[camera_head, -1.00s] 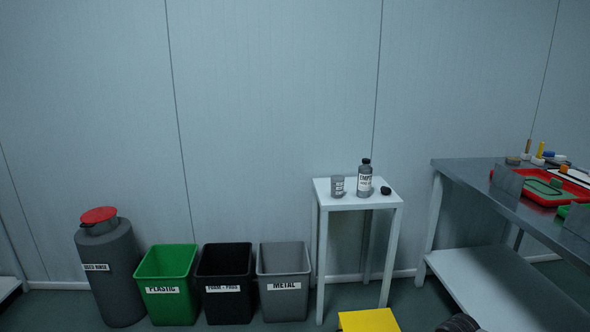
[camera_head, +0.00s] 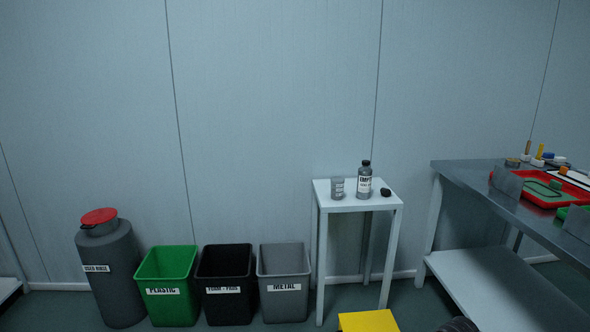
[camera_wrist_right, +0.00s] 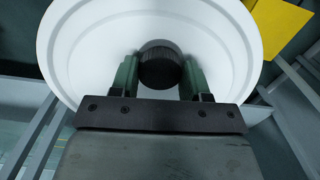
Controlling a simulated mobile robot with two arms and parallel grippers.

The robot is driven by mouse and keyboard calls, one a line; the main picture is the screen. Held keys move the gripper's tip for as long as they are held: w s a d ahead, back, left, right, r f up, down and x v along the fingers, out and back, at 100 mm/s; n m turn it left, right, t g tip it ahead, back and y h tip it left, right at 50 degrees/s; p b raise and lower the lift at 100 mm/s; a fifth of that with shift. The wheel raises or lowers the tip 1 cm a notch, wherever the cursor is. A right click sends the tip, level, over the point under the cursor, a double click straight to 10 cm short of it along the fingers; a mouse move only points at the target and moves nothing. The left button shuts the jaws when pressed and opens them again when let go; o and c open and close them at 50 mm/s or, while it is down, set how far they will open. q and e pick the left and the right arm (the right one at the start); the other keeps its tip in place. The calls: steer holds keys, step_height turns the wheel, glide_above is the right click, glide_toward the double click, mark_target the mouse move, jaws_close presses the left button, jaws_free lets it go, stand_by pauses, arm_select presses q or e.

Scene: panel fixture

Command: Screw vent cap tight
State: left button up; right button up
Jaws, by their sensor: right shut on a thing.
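In the right wrist view a dark, ridged round cap (camera_wrist_right: 160,65) sits over the middle of a wide white round piece with a raised rim (camera_wrist_right: 62,50). My right gripper (camera_wrist_right: 160,76) has its green fingers on either side of the cap and is shut on it. Whether the cap is fully seated cannot be told from this angle. The thread below the cap is hidden. Neither gripper shows in the head view, and my left gripper is in no view.
The head view shows a white stand (camera_head: 341,202) with a grey cup (camera_head: 337,188), a bottle (camera_head: 364,181) and a loose black cap (camera_head: 385,192). Green (camera_head: 168,285), black (camera_head: 224,286) and grey (camera_head: 284,287) bins stand left, a metal workbench (camera_head: 480,185) right.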

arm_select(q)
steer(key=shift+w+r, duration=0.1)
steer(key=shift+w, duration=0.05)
arm_select(e)
steer(key=shift+m, duration=0.5)
steer(key=shift+m+p, duration=0.5)
steer(key=shift+m, duration=0.7)
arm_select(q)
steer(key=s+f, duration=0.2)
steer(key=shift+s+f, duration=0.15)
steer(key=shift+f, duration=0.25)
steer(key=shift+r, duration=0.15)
arm_select(e)
steer(key=shift+m+p, duration=0.55)
steer(key=shift+m, duration=1.05)
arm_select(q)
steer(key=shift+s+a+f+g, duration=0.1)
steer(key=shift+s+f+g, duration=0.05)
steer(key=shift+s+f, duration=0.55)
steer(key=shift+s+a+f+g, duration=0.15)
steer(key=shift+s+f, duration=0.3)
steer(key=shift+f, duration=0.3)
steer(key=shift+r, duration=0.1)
arm_select(e)
steer(key=shift+r+m, duration=0.1)
steer(key=shift+m, duration=0.2)
